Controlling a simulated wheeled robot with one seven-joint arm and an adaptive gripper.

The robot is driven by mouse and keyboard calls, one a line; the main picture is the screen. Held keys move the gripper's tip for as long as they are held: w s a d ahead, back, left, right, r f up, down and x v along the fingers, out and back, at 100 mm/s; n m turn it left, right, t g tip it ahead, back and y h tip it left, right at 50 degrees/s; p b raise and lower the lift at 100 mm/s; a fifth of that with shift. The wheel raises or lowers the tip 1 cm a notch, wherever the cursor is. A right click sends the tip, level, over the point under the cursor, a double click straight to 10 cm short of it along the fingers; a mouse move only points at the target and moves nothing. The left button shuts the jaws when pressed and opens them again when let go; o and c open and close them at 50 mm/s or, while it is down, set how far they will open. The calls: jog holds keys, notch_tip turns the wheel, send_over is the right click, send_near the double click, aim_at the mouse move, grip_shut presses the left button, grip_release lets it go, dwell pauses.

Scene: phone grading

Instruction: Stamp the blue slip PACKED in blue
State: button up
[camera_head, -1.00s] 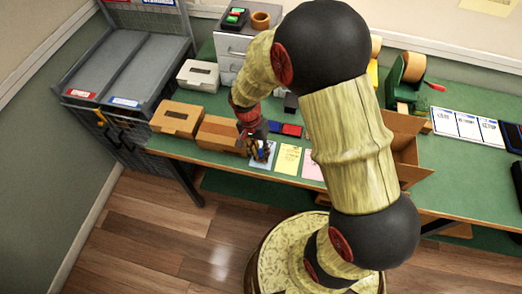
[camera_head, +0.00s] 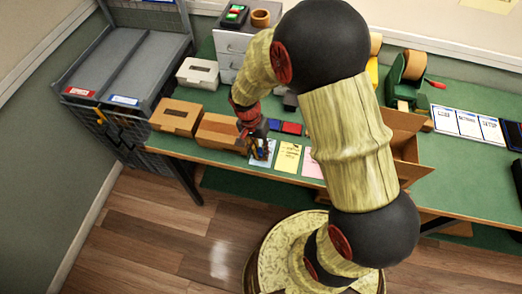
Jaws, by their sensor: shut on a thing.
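The blue slip (camera_head: 268,159) lies near the front edge of the green table, left of a yellow slip. My gripper (camera_head: 260,153) is right over the blue slip and covers part of it. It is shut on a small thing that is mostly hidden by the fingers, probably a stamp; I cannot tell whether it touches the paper. A blue ink pad (camera_head: 274,125) and a red ink pad (camera_head: 291,128) sit just behind the slips. Any mark on the blue slip is too small to tell.
A yellow slip (camera_head: 289,156) and a pink slip (camera_head: 312,166) lie to the right. Wooden boxes (camera_head: 176,118) stand left of my gripper. An open cardboard box (camera_head: 405,150) is right of my arm. A grey rack (camera_head: 120,70) stands at the far left.

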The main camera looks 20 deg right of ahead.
jog(key=shift+f, duration=0.6)
dwell(1.1)
jog(key=shift+r, duration=0.1)
jog(key=shift+r+p, duration=2.25)
jog(key=shift+r, duration=1.25)
